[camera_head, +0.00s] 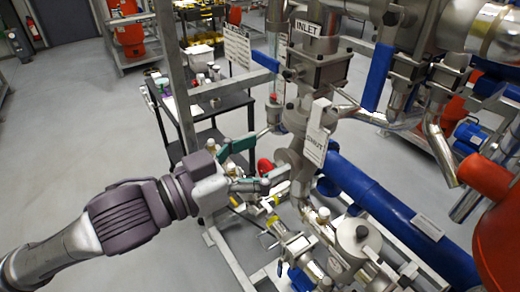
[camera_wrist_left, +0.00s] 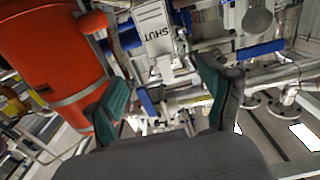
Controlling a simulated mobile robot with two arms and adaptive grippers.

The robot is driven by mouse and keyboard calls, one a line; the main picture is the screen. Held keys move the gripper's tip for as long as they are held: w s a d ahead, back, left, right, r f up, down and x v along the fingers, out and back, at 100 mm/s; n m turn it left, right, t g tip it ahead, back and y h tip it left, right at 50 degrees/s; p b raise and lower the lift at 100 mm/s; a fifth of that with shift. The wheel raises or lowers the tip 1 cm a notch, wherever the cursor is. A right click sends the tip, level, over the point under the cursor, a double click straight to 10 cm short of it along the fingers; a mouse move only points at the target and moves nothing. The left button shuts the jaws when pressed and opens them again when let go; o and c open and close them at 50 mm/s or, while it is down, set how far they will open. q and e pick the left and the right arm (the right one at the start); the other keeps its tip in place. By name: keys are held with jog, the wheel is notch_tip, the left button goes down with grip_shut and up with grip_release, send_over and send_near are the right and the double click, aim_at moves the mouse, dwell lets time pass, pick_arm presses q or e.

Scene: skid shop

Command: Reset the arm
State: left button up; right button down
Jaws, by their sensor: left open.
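My left arm comes in from the left in the head view. Its gripper (camera_head: 258,160) is open, with green-padded fingers spread beside the steel pipework and below the INLET sign (camera_head: 307,28). In the left wrist view the gripper (camera_wrist_left: 165,95) has its two fingers wide apart with nothing held between them. A white SHUT tag (camera_head: 316,145) hangs on the pipework just right of the fingers in the head view. The SHUT tag also shows beyond the fingers in the left wrist view (camera_wrist_left: 160,32). I cannot tell whether a finger touches the pipework. My right gripper is not in view.
A black cart (camera_head: 205,107) with small items stands behind my arm. A blue pipe (camera_head: 390,210) and an orange vessel (camera_head: 497,225) fill the right side. Blue valve handles (camera_head: 378,76) stick out from the pipework. Open grey floor (camera_head: 60,140) lies to the left.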

pick_arm(q)
jog(key=w+a+f+n+t+y, duration=0.2)
jog(key=w+a+f+n+y, duration=0.15)
jog(key=w+f, duration=0.5)
jog(key=w+a+f+n+t+y, duration=0.1)
jog(key=w+a+f+n+y, duration=0.15)
jog(key=w+a+f, duration=0.45)
jog(key=s+a+f+n+g+y, duration=0.1)
jog(key=a+f+y, duration=0.25)
jog(key=f, duration=1.25)
jog(key=a+f+n+g+y, duration=0.1)
jog(key=a+f+n+y, duration=0.3)
jog(key=f, duration=1.1)
jog(key=s+a+f+m+g, duration=0.1)
jog(key=s+a+f+g, duration=0.15)
jog(key=s+f, duration=0.7)
jog(key=s+a+f+m+g, duration=0.1)
jog(key=s+a+f+g, duration=0.15)
jog(key=s+f, duration=0.7)
jog(key=s+f+g, duration=0.1)
jog(key=s+f, duration=0.3)
jog(key=s, duration=0.6)
jog(key=s+f+g+y, duration=0.1)
jog(key=s+f, duration=0.3)
jog(key=s, duration=0.5)
jog(key=s+f+g, duration=0.3)
jog(key=s+f, duration=0.2)
jog(key=s, duration=0.5)
jog(key=shift+s+a, duration=0.3)
jog(key=shift+a, duration=0.05)
